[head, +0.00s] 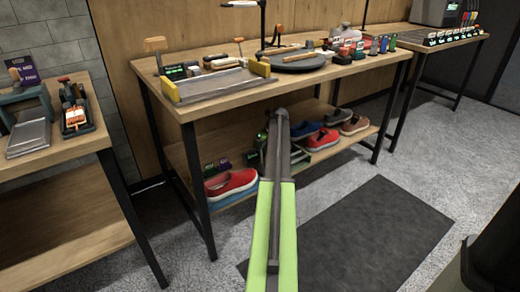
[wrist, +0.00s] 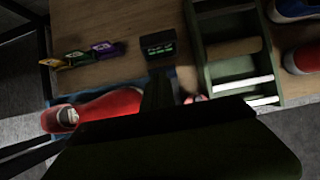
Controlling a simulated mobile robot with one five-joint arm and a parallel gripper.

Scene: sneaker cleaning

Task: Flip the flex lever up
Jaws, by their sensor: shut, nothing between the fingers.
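I cannot pick out the flex lever for certain in either view. A green frame with pale crossbars (wrist: 234,68) stands on the lower shelf, right of centre in the wrist view. In the head view it is partly hidden behind my arm. My gripper (wrist: 158,84) shows dark in the wrist view, its narrow fingers together and empty. It points at the lower shelf, just above a red shoe and left of the green frame. A small dark box with green markings (wrist: 159,46) lies just beyond the fingertips. I cannot tell whether the fingers touch anything.
The red shoe (head: 231,184) lies on a blue mat (head: 232,197) at the shelf's left. More shoes, including a blue one (head: 305,129), are to the right. The cluttered workbench top (head: 195,109) is above. A dark mat (head: 365,235) lies on open floor.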

